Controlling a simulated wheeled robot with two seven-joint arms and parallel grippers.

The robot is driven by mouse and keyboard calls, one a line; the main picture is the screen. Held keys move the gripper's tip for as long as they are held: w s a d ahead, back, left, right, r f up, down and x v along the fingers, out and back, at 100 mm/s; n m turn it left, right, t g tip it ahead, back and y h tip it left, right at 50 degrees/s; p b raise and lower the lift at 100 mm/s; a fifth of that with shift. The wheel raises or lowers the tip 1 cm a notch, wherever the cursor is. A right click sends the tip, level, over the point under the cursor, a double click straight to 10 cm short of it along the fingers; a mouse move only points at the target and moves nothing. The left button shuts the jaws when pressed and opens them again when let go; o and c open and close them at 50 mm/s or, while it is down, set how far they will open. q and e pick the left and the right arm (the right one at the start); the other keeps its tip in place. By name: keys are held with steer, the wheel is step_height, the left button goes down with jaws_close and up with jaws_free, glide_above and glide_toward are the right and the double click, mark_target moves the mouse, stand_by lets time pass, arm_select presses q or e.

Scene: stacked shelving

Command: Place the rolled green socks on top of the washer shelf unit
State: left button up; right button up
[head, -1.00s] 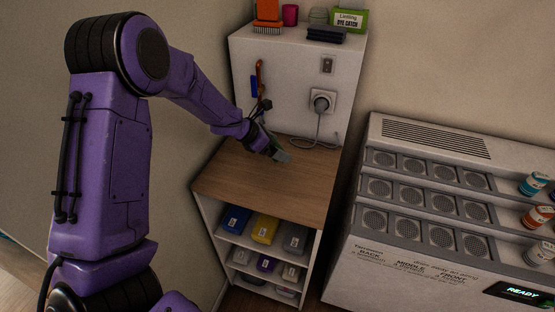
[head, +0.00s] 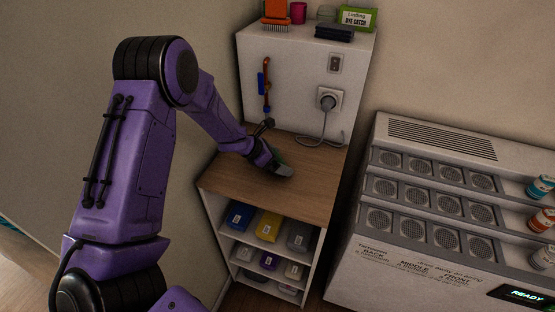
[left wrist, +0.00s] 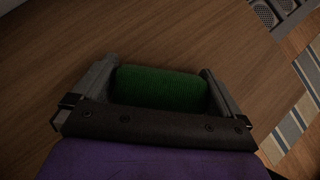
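The rolled green socks (left wrist: 162,88) lie between the two fingers of my left gripper (left wrist: 160,82) in the left wrist view. The fingers press against both ends of the roll. In the head view, my left gripper (head: 279,167) is over the wooden top (head: 300,190) of the white shelf unit, near its middle. Only a sliver of green shows there; the arm hides the rest. The socks are at or just above the wood; I cannot tell whether they touch it. My right gripper is not in view.
Behind the wooden top stands a white panel (head: 300,70) with a plug and cable (head: 327,101). Bins, including a yellow one (head: 268,226), fill the shelves below. A grey-white console (head: 440,190) stands at right. The front of the wooden top is clear.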

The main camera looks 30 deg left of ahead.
arm_select(q)
steer(key=shift+r, duration=0.35)
steer(key=v, duration=1.1)
steer(key=shift+s+r, duration=0.2)
steer(key=shift+s, duration=0.15)
steer(key=shift+a, duration=0.15)
